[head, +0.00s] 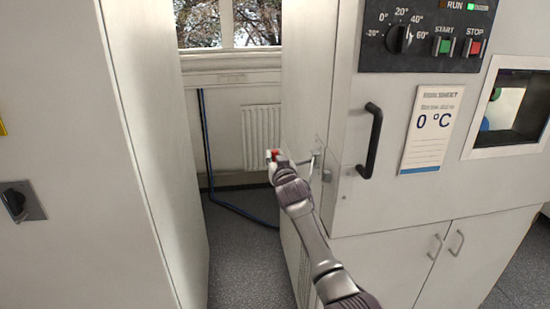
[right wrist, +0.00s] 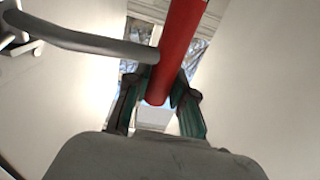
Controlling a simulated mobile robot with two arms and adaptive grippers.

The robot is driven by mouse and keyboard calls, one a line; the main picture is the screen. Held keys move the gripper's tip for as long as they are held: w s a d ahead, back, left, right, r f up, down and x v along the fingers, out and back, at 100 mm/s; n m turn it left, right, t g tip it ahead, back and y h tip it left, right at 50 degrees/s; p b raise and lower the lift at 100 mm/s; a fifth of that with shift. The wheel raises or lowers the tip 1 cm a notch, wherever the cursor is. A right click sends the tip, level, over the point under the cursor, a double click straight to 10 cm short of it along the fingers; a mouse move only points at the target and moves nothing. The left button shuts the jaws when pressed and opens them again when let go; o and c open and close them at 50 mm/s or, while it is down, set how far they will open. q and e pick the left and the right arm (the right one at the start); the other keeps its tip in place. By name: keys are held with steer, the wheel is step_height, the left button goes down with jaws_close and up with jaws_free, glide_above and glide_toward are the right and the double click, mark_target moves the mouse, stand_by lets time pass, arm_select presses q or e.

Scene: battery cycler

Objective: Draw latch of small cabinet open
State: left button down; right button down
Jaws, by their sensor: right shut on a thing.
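The latch of the cabinet (head: 350,200) is a grey lever (head: 313,161) on the cabinet's left side, near the front edge. It ends in a red grip, which shows best in the right wrist view (right wrist: 182,40). The grey bar (right wrist: 90,42) joins the red grip from the left there. My right gripper (head: 276,157) is at the red grip, with its two green-sided fingers on either side of it, shut on it. In the head view the gripper hides most of the grip. My left gripper is not in view.
A tall pale cabinet (head: 75,150) stands left. A narrow floor gap (head: 240,250) lies between them, with a radiator (head: 261,135) behind.

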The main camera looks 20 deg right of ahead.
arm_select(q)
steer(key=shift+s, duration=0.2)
arm_select(e)
steer(key=shift+s+f, duration=0.1)
steer(key=c, duration=1)
jaws_free()
steer(key=shift+s, duration=0.15)
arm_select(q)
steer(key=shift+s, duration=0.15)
arm_select(e)
steer(key=s, duration=0.4)
steer(key=s+a, duration=0.1)
steer(key=s, duration=0.2)
steer(key=s+a, duration=0.1)
steer(key=s, duration=0.3)
steer(key=shift+s, duration=0.35)
